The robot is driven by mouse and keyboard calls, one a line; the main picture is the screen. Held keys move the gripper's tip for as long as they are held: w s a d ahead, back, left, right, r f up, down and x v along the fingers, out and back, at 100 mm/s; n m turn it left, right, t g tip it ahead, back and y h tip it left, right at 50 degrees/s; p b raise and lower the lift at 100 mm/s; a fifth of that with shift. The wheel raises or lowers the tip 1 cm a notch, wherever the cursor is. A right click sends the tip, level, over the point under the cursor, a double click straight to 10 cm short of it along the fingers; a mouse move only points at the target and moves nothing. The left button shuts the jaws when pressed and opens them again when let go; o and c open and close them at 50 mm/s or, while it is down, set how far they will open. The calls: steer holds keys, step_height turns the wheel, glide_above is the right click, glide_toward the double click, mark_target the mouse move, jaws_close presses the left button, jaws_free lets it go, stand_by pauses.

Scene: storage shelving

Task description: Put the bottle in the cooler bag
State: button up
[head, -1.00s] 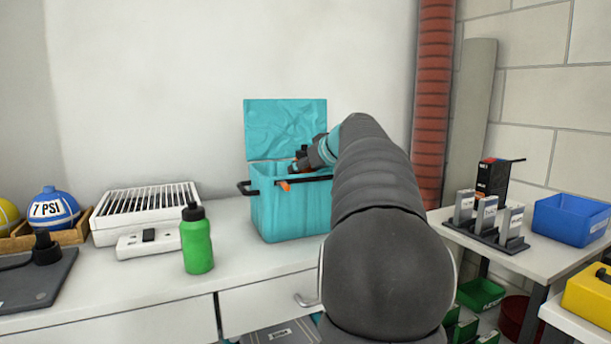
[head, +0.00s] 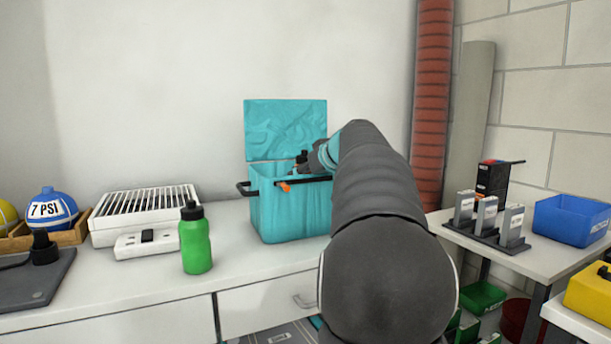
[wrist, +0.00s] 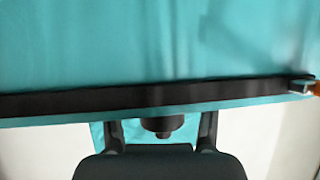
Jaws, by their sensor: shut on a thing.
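The teal cooler bag (head: 278,215) stands on the white counter with its lid (head: 286,130) raised against the wall. My gripper (head: 316,160) is at the bag's open top, near the right side, partly hidden by my arm. It is shut on a black-capped bottle (head: 302,157), of which only the dark top shows. In the wrist view my gripper (wrist: 162,132) has a finger on each side of the dark round cap (wrist: 162,126); the bottle's body is hidden. A green bottle (head: 196,243) with a black cap stands upright on the counter, left of the bag.
The bag's black handle (head: 245,189) and orange latch (head: 284,187) stick out at its rim. A white slatted box (head: 145,208) stands at the left. A side table at the right holds a blue bin (head: 571,222). Counter between green bottle and bag is clear.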

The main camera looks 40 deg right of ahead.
steer(key=o, duration=1.1)
steer(key=shift+w+f, duration=0.1)
steer(key=shift+f, duration=0.8)
steer(key=shift+r, duration=0.1)
steer(key=shift+r+p, duration=0.6)
steer(key=shift+p, duration=0.2)
steer(key=v, duration=1.2)
steer(key=shift+r, duration=0.4)
